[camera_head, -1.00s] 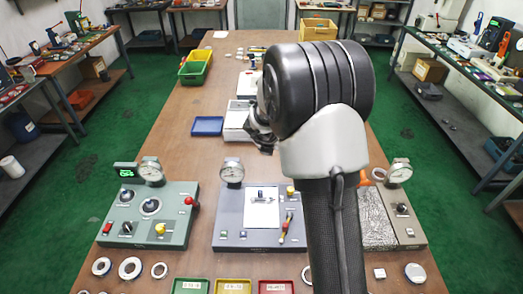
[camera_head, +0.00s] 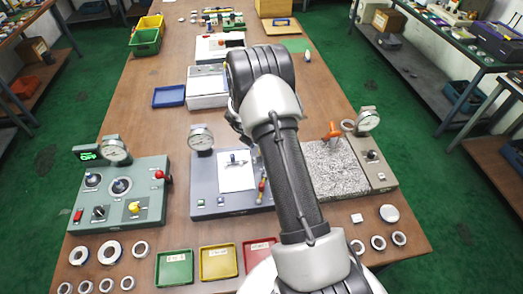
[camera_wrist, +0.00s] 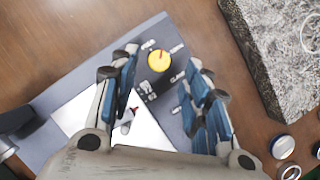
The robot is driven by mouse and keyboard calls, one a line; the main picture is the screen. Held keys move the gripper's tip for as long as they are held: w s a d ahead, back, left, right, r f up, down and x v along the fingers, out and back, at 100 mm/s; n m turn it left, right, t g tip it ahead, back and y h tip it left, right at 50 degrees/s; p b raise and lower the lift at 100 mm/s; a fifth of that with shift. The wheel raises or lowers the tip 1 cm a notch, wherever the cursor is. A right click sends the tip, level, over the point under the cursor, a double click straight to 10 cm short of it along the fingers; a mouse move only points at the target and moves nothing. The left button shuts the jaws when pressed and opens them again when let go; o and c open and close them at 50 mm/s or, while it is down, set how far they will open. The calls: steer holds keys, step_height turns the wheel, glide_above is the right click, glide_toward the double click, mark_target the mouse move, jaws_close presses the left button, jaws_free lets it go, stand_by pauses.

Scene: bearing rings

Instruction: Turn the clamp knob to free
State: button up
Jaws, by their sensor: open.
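The wrist view shows a round yellow knob (camera_wrist: 159,61) with a red pointer mark, on the grey middle panel (camera_wrist: 72,98). Small labels around it are too small to read. My gripper (camera_wrist: 157,76) is open and empty, its blue-padded fingers spread on either side of the knob's line, with the knob just beyond the fingertips. It does not visibly touch the knob. In the head view the grey panel (camera_head: 207,183) is partly covered by my arm, which hides this knob. A white plate (camera_head: 236,178) with a small fixture lies on the panel.
A green panel (camera_head: 115,229) with its own yellow knob (camera_head: 134,207) and red lever stands left. A granite block (camera_head: 335,170) with an orange handle (camera_head: 333,131) stands right. Small trays (camera_head: 174,268) and metal rings (camera_head: 110,252) lie along the front edge. A gauge (camera_head: 201,140) rises behind the grey panel.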

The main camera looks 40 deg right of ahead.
steer(key=shift+b+x, duration=0.3)
steer(key=shift+x, duration=1.75)
steer(key=shift+c, duration=0.3)
jaws_close()
